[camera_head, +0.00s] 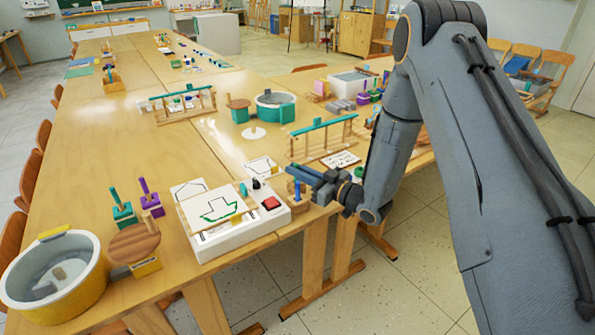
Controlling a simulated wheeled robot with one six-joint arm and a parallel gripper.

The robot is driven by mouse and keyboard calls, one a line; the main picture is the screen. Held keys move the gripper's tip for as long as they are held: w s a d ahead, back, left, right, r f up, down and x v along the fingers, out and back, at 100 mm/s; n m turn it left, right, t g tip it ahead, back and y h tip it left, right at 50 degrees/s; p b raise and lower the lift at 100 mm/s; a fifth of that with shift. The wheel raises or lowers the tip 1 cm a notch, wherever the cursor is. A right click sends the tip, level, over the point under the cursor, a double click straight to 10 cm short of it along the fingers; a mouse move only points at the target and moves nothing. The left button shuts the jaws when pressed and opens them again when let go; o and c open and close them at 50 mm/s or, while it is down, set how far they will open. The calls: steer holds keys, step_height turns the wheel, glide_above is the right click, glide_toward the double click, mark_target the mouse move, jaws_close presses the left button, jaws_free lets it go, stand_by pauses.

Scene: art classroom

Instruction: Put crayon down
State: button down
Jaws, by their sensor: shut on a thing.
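My gripper (302,180) reaches in from the right and hangs over the table edge, just right of a white light box (232,243). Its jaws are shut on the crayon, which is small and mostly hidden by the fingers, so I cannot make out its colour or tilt. A round wooden holder (299,207) with a thin blue upright piece stands directly below the jaws. I cannot tell whether the crayon touches it. The light box carries a paper with a green boat-like outline, a red button (271,203) and small dark and teal pieces.
A yellow-and-white tub (95,282) and a round wooden disc (134,243) stand front left, near green (122,214) and purple (152,205) blocks with pegs. A teal-railed wooden rack (321,125) stands behind my gripper.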

steer(key=shift+f, duration=0.15)
steer(key=c, duration=1.8)
jaws_free()
steer(key=shift+c, duration=0.2)
